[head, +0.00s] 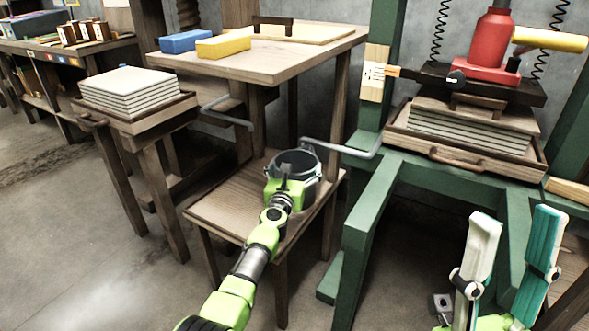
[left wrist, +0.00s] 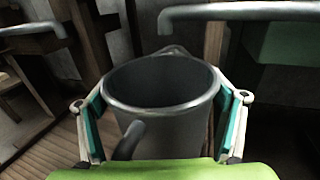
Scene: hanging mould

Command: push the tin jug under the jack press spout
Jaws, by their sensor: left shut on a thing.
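The dark grey tin jug (head: 309,183) stands upright on the low wooden shelf (head: 225,208). My left gripper (head: 288,192) is shut on it, with a finger on each side of its body in the left wrist view. The jug's open mouth and handle show there (left wrist: 165,115). The jack press spout (head: 350,150) is a grey pipe from the green press frame; its bent end is close behind the jug's rim. In the left wrist view the spout (left wrist: 235,12) is above and beyond the mouth. My right gripper (head: 515,222) is open and empty at lower right.
A second grey pipe (head: 228,117) ends left of the jug. A wooden table (head: 270,62) with blue and yellow blocks rises behind the shelf. The green press frame (head: 365,215) stands close on the right. A stool with stacked sheets (head: 132,93) stands at left.

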